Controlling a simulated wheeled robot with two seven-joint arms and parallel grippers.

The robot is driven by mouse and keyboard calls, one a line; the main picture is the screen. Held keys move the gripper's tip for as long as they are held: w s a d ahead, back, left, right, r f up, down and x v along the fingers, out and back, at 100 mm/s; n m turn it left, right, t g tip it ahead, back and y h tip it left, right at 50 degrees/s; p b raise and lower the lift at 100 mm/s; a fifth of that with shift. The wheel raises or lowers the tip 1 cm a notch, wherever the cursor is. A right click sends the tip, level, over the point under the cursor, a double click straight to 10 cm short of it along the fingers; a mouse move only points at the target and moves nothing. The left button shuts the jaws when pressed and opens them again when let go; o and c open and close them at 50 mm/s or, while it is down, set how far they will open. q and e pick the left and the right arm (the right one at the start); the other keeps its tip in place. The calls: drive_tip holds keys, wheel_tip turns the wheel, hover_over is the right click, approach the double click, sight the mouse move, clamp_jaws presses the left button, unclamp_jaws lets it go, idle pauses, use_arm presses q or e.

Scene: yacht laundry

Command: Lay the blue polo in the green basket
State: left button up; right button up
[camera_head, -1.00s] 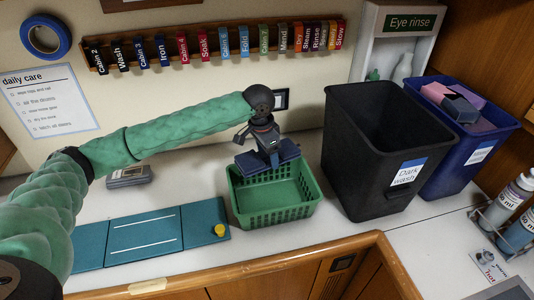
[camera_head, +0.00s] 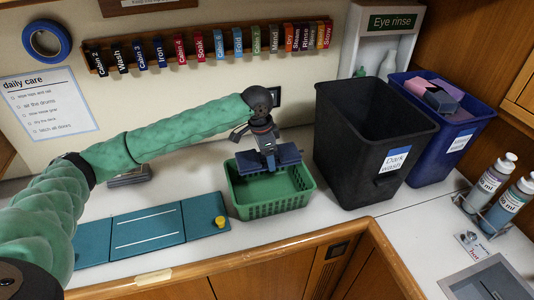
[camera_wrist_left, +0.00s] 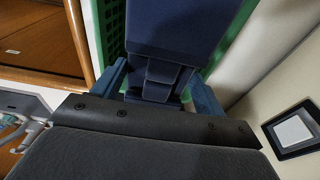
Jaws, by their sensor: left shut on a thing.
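The blue polo (camera_head: 284,156) is a folded dark blue bundle over the green basket (camera_head: 268,208). My left gripper (camera_head: 268,150) is shut on it from above, near the basket's back part. In the left wrist view the polo (camera_wrist_left: 185,28) lies between the finger pads, with the green basket (camera_wrist_left: 112,30) behind it. The polo is at about the height of the basket's rim; I cannot tell whether it touches the basket. The visible basket floor is empty. My right gripper is not in view.
A black dark wash bin (camera_head: 345,160) stands close to the right of the basket, with a blue bin (camera_head: 432,150) beyond it. A teal folding board (camera_head: 148,232) with a yellow knob lies to the left. A wall rail (camera_head: 190,45) with coloured tags is behind.

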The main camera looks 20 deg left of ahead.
use_arm(q)
drive_tip(key=shift+r+p, duration=0.2)
drive_tip(key=shift+p, duration=0.1)
hover_over(268, 194)
wheel_tip(268, 194, down, 6)
drive_tip(key=shift+s+a+f+b, duration=0.1)
drive_tip(key=shift+f+b, duration=0.25)
drive_tip(key=shift+f, duration=1.5)
drive_tip(key=shift+s+a+f+b, duration=0.1)
drive_tip(key=shift+f+b, duration=0.25)
drive_tip(key=shift+f, duration=1.75)
drive_tip(key=shift+f, duration=1.45)
drive_tip(key=o, duration=1.1)
drive_tip(key=shift+c, duration=0.2)
